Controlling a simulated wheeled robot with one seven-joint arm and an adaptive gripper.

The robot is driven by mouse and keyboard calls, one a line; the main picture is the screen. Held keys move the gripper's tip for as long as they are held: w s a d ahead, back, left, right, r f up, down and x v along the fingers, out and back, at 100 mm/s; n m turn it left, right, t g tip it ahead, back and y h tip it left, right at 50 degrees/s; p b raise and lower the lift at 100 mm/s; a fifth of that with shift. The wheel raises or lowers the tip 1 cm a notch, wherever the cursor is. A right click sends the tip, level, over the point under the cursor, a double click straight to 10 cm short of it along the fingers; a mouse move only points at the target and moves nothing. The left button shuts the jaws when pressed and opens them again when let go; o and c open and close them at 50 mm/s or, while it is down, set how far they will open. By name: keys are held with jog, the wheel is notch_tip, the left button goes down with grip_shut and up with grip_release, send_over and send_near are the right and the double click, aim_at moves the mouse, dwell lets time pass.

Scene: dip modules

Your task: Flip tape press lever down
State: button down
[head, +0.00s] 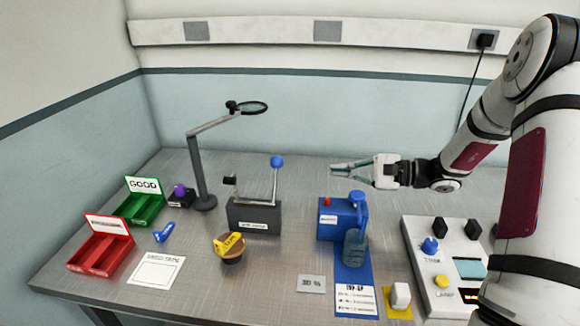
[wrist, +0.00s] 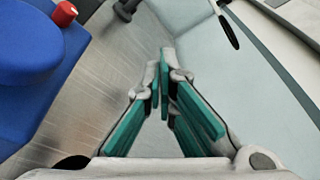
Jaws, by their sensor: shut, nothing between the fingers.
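The tape press appears to be the dark grey box (head: 254,214) in the middle of the table, though its label is too small to read. Its thin metal lever (head: 276,185) stands upright at the box's right end, topped by a blue ball knob (head: 277,161). My gripper (head: 334,171) is raised to the right of the knob, pointing left and apart from it. In the wrist view the teal-padded fingers (wrist: 166,62) come together at the tips with nothing between them. The lever cannot be made out in the wrist view.
A blue machine (head: 334,222) with a red button stands below my gripper; it fills the left of the wrist view (wrist: 30,60). A magnifier lamp (head: 205,180) stands left of the press. A control panel (head: 440,270) is at right, green (head: 145,208) and red (head: 100,255) trays at left.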

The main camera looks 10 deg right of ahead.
jog(key=w+a+p, duration=0.1)
jog(key=w+a, duration=0.2)
jog(key=a, duration=0.8)
jog(key=shift+a+r+p, duration=0.15)
jog(key=shift+r+p, duration=0.15)
jog(key=shift+r, duration=0.05)
jog(key=shift+r+b, duration=0.1)
jog(key=shift+b, duration=0.25)
